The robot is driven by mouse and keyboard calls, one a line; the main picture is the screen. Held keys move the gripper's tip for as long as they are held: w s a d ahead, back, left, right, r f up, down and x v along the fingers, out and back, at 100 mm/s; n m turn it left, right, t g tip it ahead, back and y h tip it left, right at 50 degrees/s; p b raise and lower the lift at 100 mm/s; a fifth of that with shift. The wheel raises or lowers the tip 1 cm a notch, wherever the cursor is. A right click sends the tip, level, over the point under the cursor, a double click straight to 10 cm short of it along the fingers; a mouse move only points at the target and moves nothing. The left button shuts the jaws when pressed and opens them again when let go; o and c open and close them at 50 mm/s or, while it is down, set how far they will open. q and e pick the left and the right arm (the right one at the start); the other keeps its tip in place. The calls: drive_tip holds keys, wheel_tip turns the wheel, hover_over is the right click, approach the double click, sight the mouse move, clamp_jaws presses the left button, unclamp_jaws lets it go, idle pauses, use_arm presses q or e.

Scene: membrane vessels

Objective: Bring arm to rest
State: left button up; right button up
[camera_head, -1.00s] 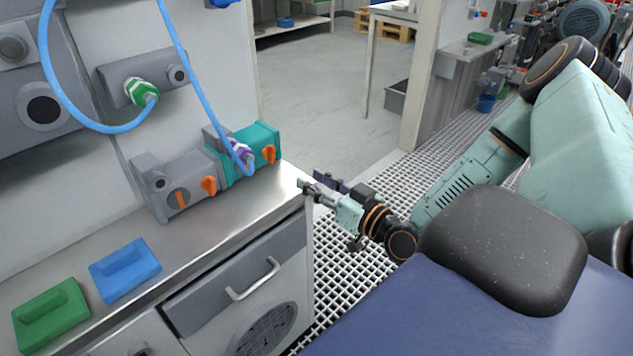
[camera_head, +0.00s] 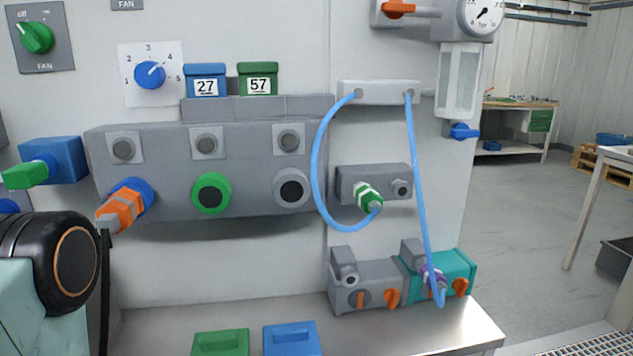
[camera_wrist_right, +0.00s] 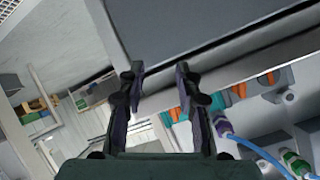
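In the wrist view my right gripper (camera_wrist_right: 159,68) has its two dark fingers spread apart with nothing between them. It is beside the bench, whose grey front panel (camera_wrist_right: 215,30) fills the upper part of that view. My right arm is not in the head view. Part of my left arm (camera_head: 45,265), a black joint and a pale green link, shows at the left edge of the head view; its gripper is not seen.
The wall panel holds an orange plug (camera_head: 125,208) close to my left arm. A blue hose (camera_head: 318,165) loops to a green-white connector (camera_head: 368,195). Grey (camera_head: 362,283) and teal (camera_head: 452,275) valve blocks stand on the bench (camera_head: 270,320), behind green (camera_head: 220,343) and blue (camera_head: 292,338) blocks.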

drive_tip(key=s+a+f+n+g, duration=0.1)
drive_tip(key=s+a+f+g, duration=0.2)
drive_tip(key=s, duration=0.5)
drive_tip(key=s+a+f+n+g, duration=0.1)
drive_tip(key=s+a+f+g, duration=0.3)
drive_tip(key=s, duration=0.4)
drive_tip(key=s+a+f+n+g+h, duration=0.1)
drive_tip(key=s+a+f+n+g, duration=0.1)
drive_tip(key=s+f+g, duration=0.3)
drive_tip(key=s+a, duration=0.1)
drive_tip(key=s, duration=0.2)
drive_tip(key=shift+s+a, duration=0.3)
drive_tip(key=shift+a, duration=0.1)
